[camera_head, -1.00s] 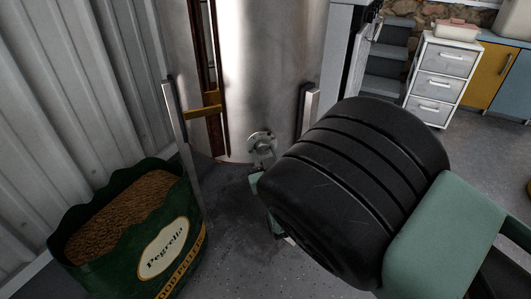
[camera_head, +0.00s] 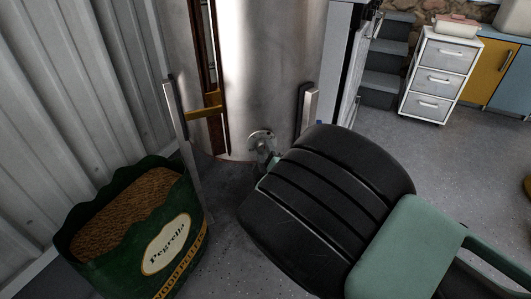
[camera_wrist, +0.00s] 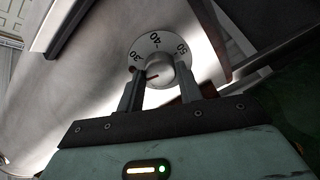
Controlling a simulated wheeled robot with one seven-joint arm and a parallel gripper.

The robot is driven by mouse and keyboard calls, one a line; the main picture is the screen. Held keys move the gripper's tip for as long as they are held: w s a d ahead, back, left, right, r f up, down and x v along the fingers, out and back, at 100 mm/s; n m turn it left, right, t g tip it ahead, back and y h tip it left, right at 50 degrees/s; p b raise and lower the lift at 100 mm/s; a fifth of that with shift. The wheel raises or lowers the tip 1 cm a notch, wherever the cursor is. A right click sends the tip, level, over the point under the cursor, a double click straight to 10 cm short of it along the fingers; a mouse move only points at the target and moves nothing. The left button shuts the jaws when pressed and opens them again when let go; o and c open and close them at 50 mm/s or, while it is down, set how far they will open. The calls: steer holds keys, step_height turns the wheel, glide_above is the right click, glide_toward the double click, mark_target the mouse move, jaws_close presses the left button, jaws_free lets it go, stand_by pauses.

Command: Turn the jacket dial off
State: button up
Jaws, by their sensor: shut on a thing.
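The jacket dial (camera_head: 262,141) is a round metal plate with a knob, low on the front of the steel stove jacket (camera_head: 275,70). In the wrist view the dial plate (camera_wrist: 156,43) shows the numbers 30, 40 and 50. Its grey knob (camera_wrist: 158,68) has a red mark, which points to the lower left in the picture. My gripper (camera_wrist: 160,73) is shut on the knob, with one dark finger on each side. In the head view my dark arm hides most of the gripper, and the dial shows just beyond it.
A green sack of wood pellets (camera_head: 150,240) stands at the left by the corrugated wall (camera_head: 70,80). Upright metal bars (camera_head: 308,108) flank the stove. A white drawer unit (camera_head: 438,75) and steps (camera_head: 388,70) are at the back right.

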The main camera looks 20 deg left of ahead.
steer(key=shift+f+n, duration=0.1)
steer(key=shift+n, duration=1.2)
steer(key=o, duration=1)
steer(key=p+v, duration=0.3)
steer(key=v, duration=1.4)
steer(key=shift+s+d+p, duration=0.15)
steer(key=shift+s+p, duration=0.1)
steer(key=shift+p, duration=0.1)
